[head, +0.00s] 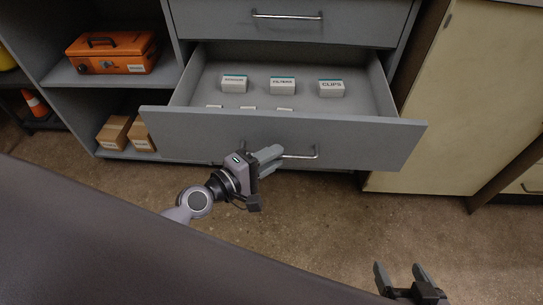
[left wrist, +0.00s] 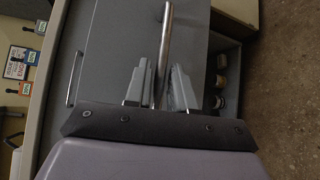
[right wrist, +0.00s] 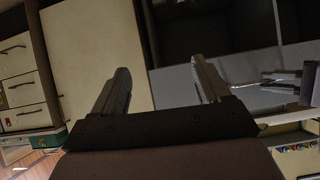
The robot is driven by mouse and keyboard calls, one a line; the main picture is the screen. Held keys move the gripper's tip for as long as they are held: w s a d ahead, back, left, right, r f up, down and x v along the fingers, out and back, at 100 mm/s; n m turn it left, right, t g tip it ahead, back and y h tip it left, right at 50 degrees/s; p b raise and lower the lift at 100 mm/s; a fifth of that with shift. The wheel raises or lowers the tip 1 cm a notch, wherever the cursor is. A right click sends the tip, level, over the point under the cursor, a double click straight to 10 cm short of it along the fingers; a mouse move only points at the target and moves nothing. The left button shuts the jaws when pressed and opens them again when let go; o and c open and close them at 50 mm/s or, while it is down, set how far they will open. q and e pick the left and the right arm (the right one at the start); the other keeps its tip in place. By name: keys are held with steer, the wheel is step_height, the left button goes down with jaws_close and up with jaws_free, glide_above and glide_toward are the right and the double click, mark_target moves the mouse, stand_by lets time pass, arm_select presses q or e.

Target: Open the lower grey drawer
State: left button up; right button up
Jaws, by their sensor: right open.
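The lower grey drawer (head: 215,135) is pulled well out of the cabinet, with small white labelled boxes inside it. Its metal bar handle (head: 301,156) is on the front panel; it also shows in the left wrist view (left wrist: 167,35). My left gripper (head: 275,160) is at the handle's left part, partly hiding it.
A closed upper drawer (head: 235,25) with its own handle is above. A dark desk surface (head: 120,250) spans the lower left. A cream cabinet (head: 460,110) stands at right. Floor before the drawer is clear.

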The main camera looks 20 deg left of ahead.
arm_select(q)
steer(key=shift+o, duration=0.6)
arm_select(e)
steer(key=shift+a+r, duration=0.1)
arm_select(q)
steer(key=v, duration=0.7)
steer(key=shift+b, duration=0.3)
arm_select(e)
steer(key=shift+w+a+r, duration=0.1)
steer(key=shift+a+r, duration=0.1)
steer(key=shift+a, duration=0.05)
